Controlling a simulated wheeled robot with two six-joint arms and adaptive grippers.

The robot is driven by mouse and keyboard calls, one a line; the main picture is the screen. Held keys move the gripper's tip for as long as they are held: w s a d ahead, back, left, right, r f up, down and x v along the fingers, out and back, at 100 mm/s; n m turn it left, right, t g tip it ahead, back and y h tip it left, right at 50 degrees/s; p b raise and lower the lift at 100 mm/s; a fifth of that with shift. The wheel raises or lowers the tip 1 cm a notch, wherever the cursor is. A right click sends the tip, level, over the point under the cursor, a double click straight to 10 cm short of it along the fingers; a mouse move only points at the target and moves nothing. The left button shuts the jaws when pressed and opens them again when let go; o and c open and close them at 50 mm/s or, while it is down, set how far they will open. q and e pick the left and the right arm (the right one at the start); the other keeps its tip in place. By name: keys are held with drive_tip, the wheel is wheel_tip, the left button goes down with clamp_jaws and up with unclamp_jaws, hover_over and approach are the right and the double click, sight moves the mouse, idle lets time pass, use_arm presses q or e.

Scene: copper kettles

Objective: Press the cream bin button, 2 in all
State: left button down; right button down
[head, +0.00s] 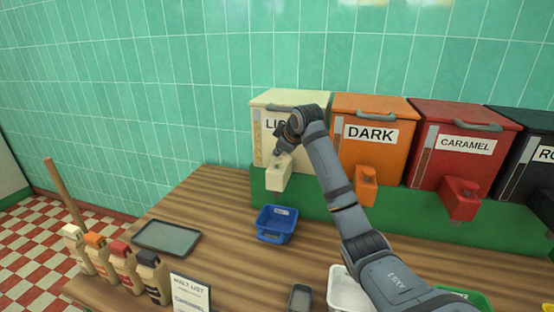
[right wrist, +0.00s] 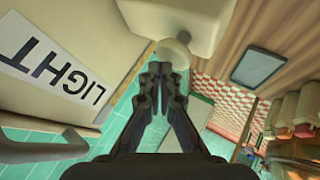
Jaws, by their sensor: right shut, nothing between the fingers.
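The cream bin (head: 262,103) stands at the left end of the bin row, its label partly hidden by my right arm; in the right wrist view the label (right wrist: 52,72) reads LIGHT. Its cream spout box (head: 277,177) juts out at the front and also shows in the right wrist view (right wrist: 185,18). A round cream button (right wrist: 173,52) sticks out from that box. My right gripper (head: 278,153) is shut and empty just above the spout box; in the right wrist view its fingertips (right wrist: 160,69) are right by the button. I cannot tell whether they touch it. My left gripper is not in view.
Orange DARK (head: 372,106), red CARAMEL (head: 462,115) and black (head: 530,125) bins stand to the right. A blue tub (head: 277,224) sits below the cream spout. A grey tray (head: 166,238), several bags (head: 122,262) and a list card (head: 189,293) are at left.

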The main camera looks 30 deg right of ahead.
sight(278, 159)
drive_tip(key=shift+f+b, duration=0.3)
drive_tip(key=shift+f, duration=0.65)
idle(0.6)
drive_tip(key=shift+r, duration=0.1)
drive_tip(key=shift+r+p, duration=1.25)
drive_tip(key=shift+p, duration=0.25)
wheel_tip(278, 159, up, 5)
drive_tip(key=p, duration=0.5)
drive_tip(key=shift+r+p, duration=0.1)
drive_tip(key=shift+p, duration=0.25)
idle(0.9)
